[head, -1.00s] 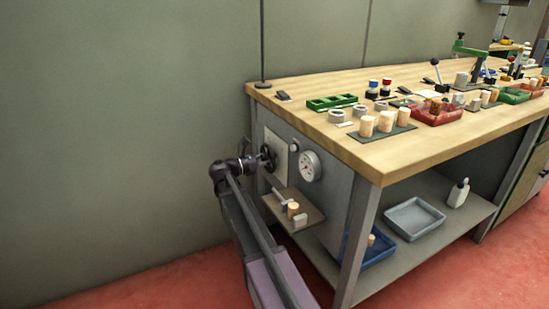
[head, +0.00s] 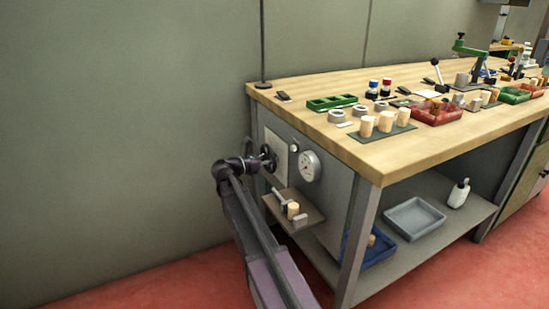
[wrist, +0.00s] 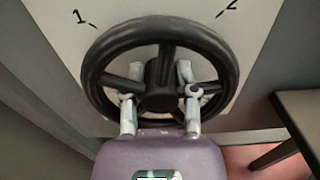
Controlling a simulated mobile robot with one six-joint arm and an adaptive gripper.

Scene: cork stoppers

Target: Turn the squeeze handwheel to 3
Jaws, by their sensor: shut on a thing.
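The squeeze handwheel (wrist: 161,30) is a black spoked wheel on a pale plate (wrist: 255,20) at the end of the bench. It also shows in the head view (head: 268,157), partly hidden by my wrist. In the wrist view the numbers 1 and 2 with tick marks show on the plate at the upper left and upper right; a 3 is not visible. My gripper (wrist: 160,95) has its fingers through the wheel between the spokes, shut on the hub area. In the head view my gripper (head: 258,165) reaches the wheel from the left.
A round dial gauge (head: 309,166) is beside the wheel. Below it a small shelf (head: 312,216) holds a cork (head: 293,210) and grey blocks. The wooden bench top (head: 300,92) carries trays and corks. The wall is close on the left.

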